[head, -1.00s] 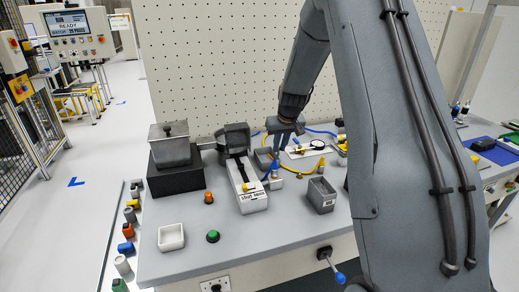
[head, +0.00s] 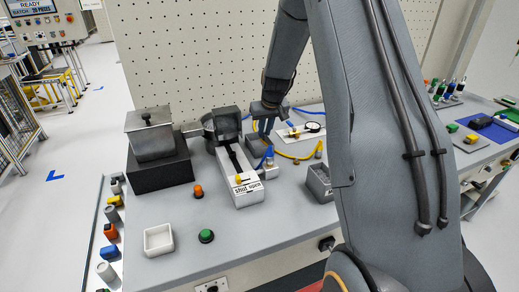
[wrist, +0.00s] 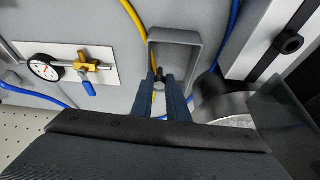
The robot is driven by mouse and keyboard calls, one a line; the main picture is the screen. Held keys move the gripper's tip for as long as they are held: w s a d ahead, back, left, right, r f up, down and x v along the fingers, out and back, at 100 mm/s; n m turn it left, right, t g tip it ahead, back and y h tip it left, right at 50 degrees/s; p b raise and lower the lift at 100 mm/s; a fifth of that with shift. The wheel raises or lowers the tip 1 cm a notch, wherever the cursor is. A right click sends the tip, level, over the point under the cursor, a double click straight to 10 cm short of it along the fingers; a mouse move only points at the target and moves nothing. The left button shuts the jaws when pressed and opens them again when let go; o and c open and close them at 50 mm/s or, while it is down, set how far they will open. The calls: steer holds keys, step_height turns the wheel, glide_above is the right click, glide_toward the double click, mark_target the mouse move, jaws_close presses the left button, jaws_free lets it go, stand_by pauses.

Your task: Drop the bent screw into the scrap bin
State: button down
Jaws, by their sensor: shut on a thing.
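My gripper (head: 263,126) hangs over the back of the bench, fingers pointing down. In the wrist view its blue fingers (wrist: 160,80) are closed on a small dark piece with a brassy part, seemingly the bent screw (wrist: 158,74). Its bend cannot be made out. The fingertips overlap a small grey open-topped bin (wrist: 186,37), also seen in the head view (head: 257,145); I cannot tell their height above it. A second grey bin (head: 320,182) with a label on its front stands at the right, partly cut off by my arm. I cannot tell from the lettering which is the scrap bin.
A clamp fixture (head: 240,178) stands left of the bins. A dial gauge (wrist: 44,67) on a white plate and yellow and blue hoses lie close by. A dark block with a metal box (head: 151,137), a white tray (head: 158,240) and buttons occupy the left.

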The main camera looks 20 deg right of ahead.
steer(key=shift+f, duration=0.6)
steer(key=c, duration=1.6)
jaws_free()
steer(key=shift+c, duration=0.2)
steer(key=b+v, duration=0.2)
steer(key=v, duration=0.6)
